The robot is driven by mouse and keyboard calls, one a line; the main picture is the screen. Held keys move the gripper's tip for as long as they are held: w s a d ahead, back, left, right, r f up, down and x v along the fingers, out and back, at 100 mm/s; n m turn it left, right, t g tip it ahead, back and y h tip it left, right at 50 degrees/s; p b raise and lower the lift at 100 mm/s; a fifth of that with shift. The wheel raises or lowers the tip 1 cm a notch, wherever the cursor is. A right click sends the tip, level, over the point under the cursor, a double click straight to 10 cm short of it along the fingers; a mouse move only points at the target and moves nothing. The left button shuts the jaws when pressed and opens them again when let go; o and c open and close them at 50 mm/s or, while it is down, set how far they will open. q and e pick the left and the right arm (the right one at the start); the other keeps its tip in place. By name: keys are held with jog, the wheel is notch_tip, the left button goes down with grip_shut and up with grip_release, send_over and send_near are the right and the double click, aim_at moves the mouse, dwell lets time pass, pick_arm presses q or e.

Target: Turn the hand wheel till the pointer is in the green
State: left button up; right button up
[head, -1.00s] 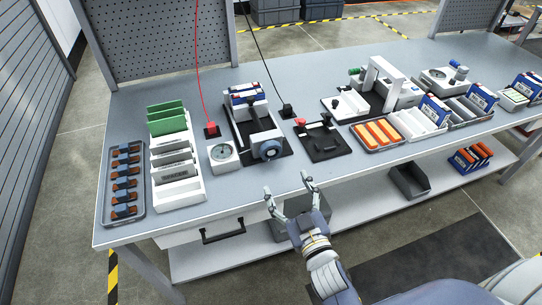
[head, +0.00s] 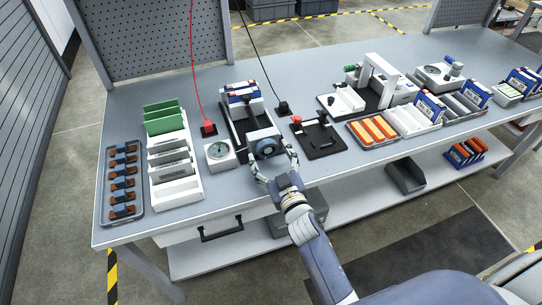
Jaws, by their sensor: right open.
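The hand wheel (head: 267,147) is a round blue-grey wheel on the front of a grey vise-like device near the table's front edge. A round gauge (head: 218,151) in a white housing stands just left of it; its pointer and any green zone are too small to read. My right gripper (head: 272,159) is open at the front of the wheel, with one finger at its lower left and the other at its right. I cannot tell whether the fingers touch it. My left gripper is not in view.
A black plate with a red part (head: 318,137) lies right of the wheel. A white rack with green boards (head: 177,190) and a tray of dark-and-orange parts (head: 138,212) stand left. A red cable (head: 193,75) hangs to a block behind the gauge. The front strip of table is clear.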

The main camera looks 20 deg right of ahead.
jog(key=c, duration=1)
jog(key=shift+d+n, duration=0.1)
jog(key=shift+n, duration=1.7)
jog(key=shift+c, duration=0.2)
jog(key=o, duration=1)
jog(key=shift+o, duration=0.2)
jog(key=s, duration=1.2)
jog(key=shift+d, duration=0.2)
